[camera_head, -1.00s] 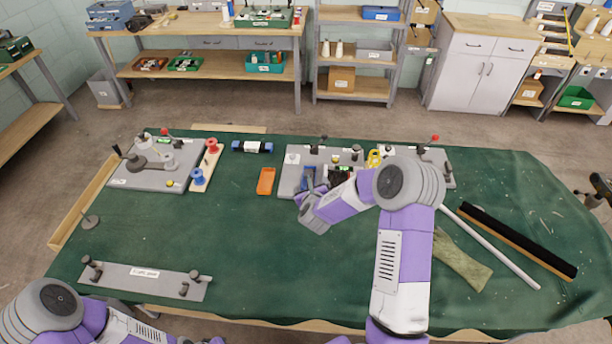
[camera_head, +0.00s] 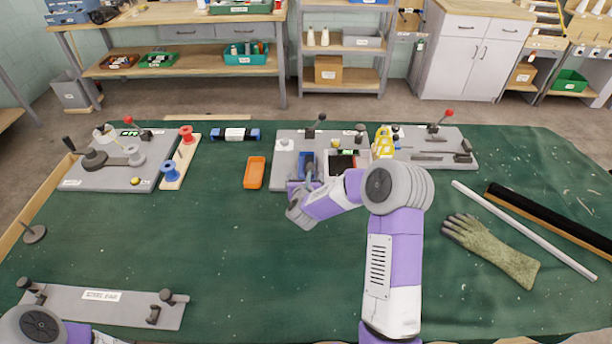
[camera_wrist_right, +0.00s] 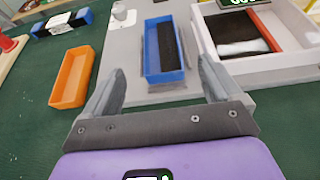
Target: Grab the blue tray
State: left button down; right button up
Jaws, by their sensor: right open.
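The blue tray (camera_wrist_right: 151,65) is a small open rectangular tray with a dark strip inside. It sits on a grey board (camera_wrist_right: 120,75) in the right wrist view, and partly shows in the head view (camera_head: 307,158) behind my right gripper. My right gripper (camera_wrist_right: 158,80) is open, its two fingers apart on either side of the tray's near end in that view. I see no contact with the tray. In the head view the right gripper (camera_head: 308,188) is at the board's near edge. My left gripper is not visible; only part of the left arm shows at the lower left.
An orange tray (camera_head: 255,172) lies left of the grey board. A white box with dark contents (camera_wrist_right: 278,70) stands just right of the blue tray. A yellow object (camera_head: 383,143) is farther right. A glove (camera_head: 492,250) and a white rod (camera_head: 525,230) lie at right. The green cloth's middle is clear.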

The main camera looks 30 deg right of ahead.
aim_at(306, 175)
jog(key=shift+b+x, duration=0.3)
jog(key=shift+x, duration=3.55)
jog(key=c, duration=1.3)
